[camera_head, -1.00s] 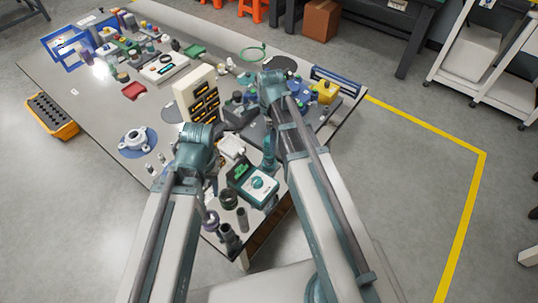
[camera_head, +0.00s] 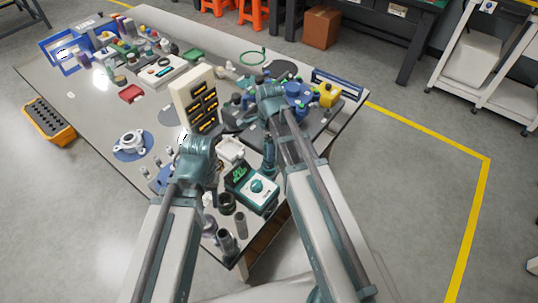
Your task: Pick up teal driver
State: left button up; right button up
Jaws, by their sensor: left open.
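A slim upright teal object (camera_head: 268,150), possibly the teal driver, stands on the table between my two arms. It is small and partly beside my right forearm, so I cannot be sure what it is. My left gripper (camera_head: 190,140) is open, over the table in front of the cream rack, to the left of the teal object. Its fingertips are mostly hidden by its own wrist. My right gripper (camera_head: 266,92) is farther back, over the dark board area. Its fingers are hidden behind its wrist, so its opening does not show.
A teal tester box (camera_head: 258,188) with a green display sits near the front corner. Dark cylinders (camera_head: 226,240) stand beside it. A cream rack (camera_head: 190,98) rises behind my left gripper. A flanged part (camera_head: 130,143) lies at left on a blue disc. Blue and yellow parts (camera_head: 327,94) are at right.

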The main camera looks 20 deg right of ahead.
grip_shut()
